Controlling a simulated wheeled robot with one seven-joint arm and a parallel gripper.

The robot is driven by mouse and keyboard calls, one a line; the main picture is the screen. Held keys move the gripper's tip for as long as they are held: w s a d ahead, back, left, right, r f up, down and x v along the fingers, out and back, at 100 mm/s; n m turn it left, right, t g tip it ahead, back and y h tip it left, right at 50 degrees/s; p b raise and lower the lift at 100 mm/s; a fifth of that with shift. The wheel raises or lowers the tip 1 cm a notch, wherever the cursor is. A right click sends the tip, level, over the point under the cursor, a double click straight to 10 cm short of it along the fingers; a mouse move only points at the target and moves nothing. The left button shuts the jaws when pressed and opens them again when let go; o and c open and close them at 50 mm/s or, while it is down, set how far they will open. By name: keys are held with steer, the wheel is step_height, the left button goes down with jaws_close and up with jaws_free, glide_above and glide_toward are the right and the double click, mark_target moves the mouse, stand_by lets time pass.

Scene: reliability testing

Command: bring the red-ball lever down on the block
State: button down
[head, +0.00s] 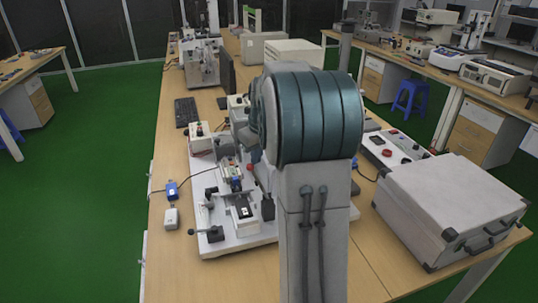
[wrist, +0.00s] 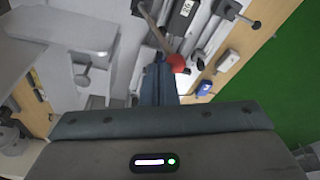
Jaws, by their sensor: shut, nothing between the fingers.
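The lever's red ball (wrist: 176,63) shows in the wrist view, right by the tips of my gripper (wrist: 158,70). Its thin rod runs up and left from the ball. My gripper is shut and empty; the ball lies beside the fingertips, not between them, and I cannot tell whether they touch. A dark block with a white label (wrist: 186,10) lies at the top of the wrist view, beyond the ball. In the head view the block (head: 243,211) sits on the white test fixture (head: 225,243). My arm hides the fixture's right part and my gripper there.
A large grey case (head: 440,205) stands at the table's right. A control box with a red button (head: 388,152) is behind it. A blue connector (head: 172,190) and a white box (head: 171,218) lie left of the fixture. A keyboard (head: 186,112) is farther back.

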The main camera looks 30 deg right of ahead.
steer(key=w+a+f+n+g+h+b, duration=0.1)
steer(key=w+a+f+g+h+b, duration=0.1)
steer(key=a+f+h+b, duration=0.9)
steer(key=shift+w+a+f+n+g+h+b, duration=0.35)
steer(key=shift+w+a+f+h, duration=0.5)
steer(key=shift+a+f+h, duration=0.95)
steer(key=shift+d+f+y, duration=0.2)
steer(key=shift+f+y, duration=0.25)
steer(key=shift+y, duration=0.05)
steer(key=w+a+r+p, duration=0.1)
steer(key=a+r+p, duration=0.1)
steer(key=a+r, duration=0.6)
steer(key=shift+w+a+p, duration=0.2)
steer(key=shift+a+p, duration=0.1)
steer(key=shift+a, duration=0.65)
